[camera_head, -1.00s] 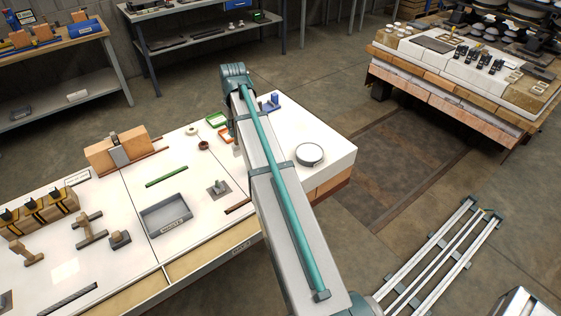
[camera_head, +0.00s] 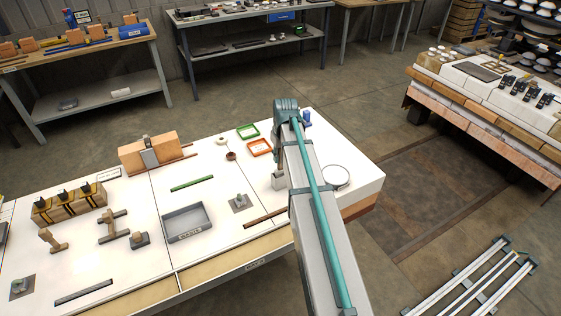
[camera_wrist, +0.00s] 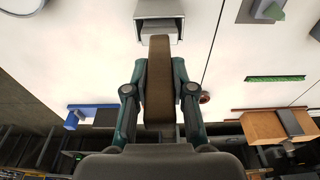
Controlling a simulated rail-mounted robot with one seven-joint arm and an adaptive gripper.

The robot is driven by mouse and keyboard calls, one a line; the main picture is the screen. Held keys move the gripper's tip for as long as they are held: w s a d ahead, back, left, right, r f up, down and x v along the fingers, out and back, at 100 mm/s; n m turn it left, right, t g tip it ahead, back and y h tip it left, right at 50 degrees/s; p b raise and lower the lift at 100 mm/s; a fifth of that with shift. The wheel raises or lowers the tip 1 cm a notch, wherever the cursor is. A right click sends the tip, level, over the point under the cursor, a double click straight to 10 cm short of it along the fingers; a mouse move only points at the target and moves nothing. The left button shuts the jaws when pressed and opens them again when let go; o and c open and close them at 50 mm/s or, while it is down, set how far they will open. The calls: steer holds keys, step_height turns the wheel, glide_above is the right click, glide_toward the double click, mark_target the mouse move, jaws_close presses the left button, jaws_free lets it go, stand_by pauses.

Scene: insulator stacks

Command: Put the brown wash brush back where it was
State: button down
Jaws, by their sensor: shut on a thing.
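The brown wash brush (camera_wrist: 161,80) is between the two fingers of my gripper (camera_wrist: 160,92) in the wrist view. It shows as a long brown block, and the fingers are shut on its sides. Its far end lies close to a pale grey open box (camera_wrist: 160,8); I cannot tell whether they touch. A small pale grey box (camera_head: 278,181), probably the same one, stands on the white table (camera_head: 330,215) beside my arm in the head view.
A round white-topped piece (camera_head: 336,177) stands right of my arm. Green (camera_head: 248,132) and orange (camera_head: 260,148) trays, a dark red cup (camera_head: 231,156) and a brown strip (camera_head: 264,219) lie left of it. A blue stand (camera_wrist: 92,116) is near the table edge.

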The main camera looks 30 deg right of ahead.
mark_target(280, 161)
steer(key=shift+f+p, duration=0.35)
steer(key=shift+f, duration=1.25)
steer(key=shift+f, duration=0.15)
steer(key=c, duration=1)
jaws_free()
steer(key=r, duration=0.4)
steer(key=s+r+b, duration=0.1)
steer(key=r, duration=0.3)
steer(key=s+r+b, duration=0.1)
steer(key=r, duration=0.3)
steer(key=shift+r, duration=0.15)
